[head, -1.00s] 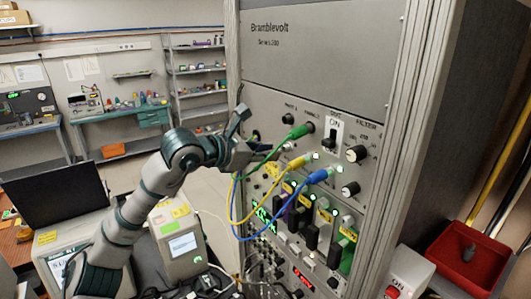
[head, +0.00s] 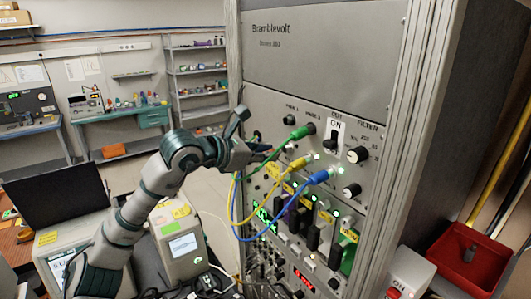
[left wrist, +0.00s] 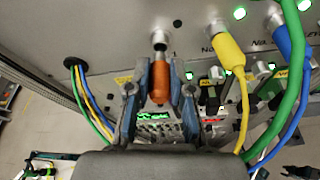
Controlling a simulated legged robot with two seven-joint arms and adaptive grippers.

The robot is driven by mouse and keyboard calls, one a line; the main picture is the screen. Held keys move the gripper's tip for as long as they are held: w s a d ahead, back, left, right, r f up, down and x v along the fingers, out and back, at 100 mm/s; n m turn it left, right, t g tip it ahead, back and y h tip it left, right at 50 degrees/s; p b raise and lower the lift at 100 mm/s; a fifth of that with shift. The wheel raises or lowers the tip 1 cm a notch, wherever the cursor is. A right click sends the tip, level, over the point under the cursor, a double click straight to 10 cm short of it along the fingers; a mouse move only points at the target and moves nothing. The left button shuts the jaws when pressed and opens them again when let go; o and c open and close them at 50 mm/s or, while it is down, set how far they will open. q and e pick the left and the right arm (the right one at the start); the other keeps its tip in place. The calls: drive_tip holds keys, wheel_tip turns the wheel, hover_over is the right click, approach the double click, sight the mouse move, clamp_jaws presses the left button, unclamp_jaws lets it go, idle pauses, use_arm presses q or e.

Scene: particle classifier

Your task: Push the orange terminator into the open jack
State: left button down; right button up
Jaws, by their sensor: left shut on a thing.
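The orange terminator (left wrist: 159,85) stands between the two fingers of my left gripper (left wrist: 157,82) in the left wrist view, and the gripper is shut on it. Its far end points at a silver jack (left wrist: 160,40) on the panel, roughly in line with it. I cannot tell whether the two touch. In the head view my left gripper (head: 253,141) is close to the panel, left of the green plug (head: 301,132). The jack is hard to make out there behind the gripper. My right gripper is not in view.
The yellow plug (head: 299,162) and blue plug (head: 319,176) sit in the panel below the green one, their cables looping near my gripper. Knobs and switches fill the panel to the right. A red bin (head: 468,258) is at the lower right.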

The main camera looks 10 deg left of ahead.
use_arm(q)
drive_tip(key=shift+w+d, duration=0.2)
drive_tip(key=shift+d, duration=0.1)
idle(0.4)
drive_tip(key=shift+w+d+p, duration=0.2)
drive_tip(key=shift+d+p, duration=0.05)
drive_tip(key=shift+p, duration=0.1)
drive_tip(key=shift+w+d+p, duration=0.35)
drive_tip(key=shift+w+d, duration=0.1)
drive_tip(key=shift+w, duration=0.05)
drive_tip(key=c, duration=1.2)
unclamp_jaws()
drive_tip(key=shift+o, duration=1.3)
drive_tip(key=shift+w+d, duration=0.1)
drive_tip(key=shift+d, duration=0.1)
drive_tip(key=v, duration=1.2)
